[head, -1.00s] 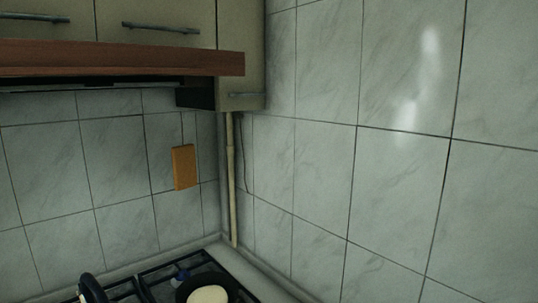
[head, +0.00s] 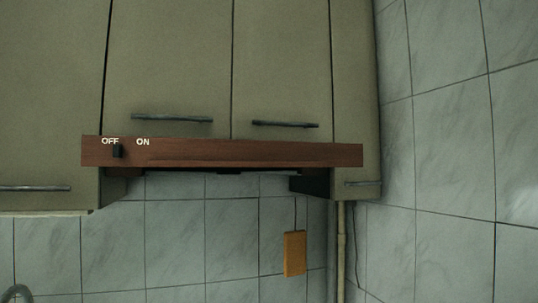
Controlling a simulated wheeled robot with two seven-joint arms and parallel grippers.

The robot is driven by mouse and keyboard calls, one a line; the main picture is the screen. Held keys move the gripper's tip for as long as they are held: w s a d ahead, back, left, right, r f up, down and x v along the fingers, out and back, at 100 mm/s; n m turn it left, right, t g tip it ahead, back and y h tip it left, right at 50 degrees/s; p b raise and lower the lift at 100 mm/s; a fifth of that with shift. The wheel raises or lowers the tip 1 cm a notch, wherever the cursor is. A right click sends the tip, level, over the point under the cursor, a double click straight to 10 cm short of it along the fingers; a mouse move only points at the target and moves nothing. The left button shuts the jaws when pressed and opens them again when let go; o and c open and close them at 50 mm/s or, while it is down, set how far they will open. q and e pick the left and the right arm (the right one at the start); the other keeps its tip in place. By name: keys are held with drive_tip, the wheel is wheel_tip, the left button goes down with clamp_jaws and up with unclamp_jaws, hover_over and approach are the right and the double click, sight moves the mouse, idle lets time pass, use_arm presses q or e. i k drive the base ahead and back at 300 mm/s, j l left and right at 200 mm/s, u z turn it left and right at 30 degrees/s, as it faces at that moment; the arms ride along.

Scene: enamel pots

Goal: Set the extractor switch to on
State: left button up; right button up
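The extractor hood (head: 255,153) is a long reddish-brown wooden front below the wall cabinets, in the middle of the head view. Its switch (head: 118,151) is a small black knob near the left end of that front. White lettering above reads OFF on the left and ON on the right. The knob sits under the OFF label, slightly toward its right end and left of the ON label. Neither of my grippers shows in the head view.
Grey-green cabinets (head: 170,65) with dark bar handles (head: 172,119) hang above the hood. An orange-brown board (head: 295,253) hangs on the tiled wall below. A pale pipe (head: 341,250) runs down the corner. Part of a grey curved object (head: 16,294) shows at bottom left.

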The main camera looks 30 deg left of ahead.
sight(117, 147)
drive_tip(key=u, duration=1.8)
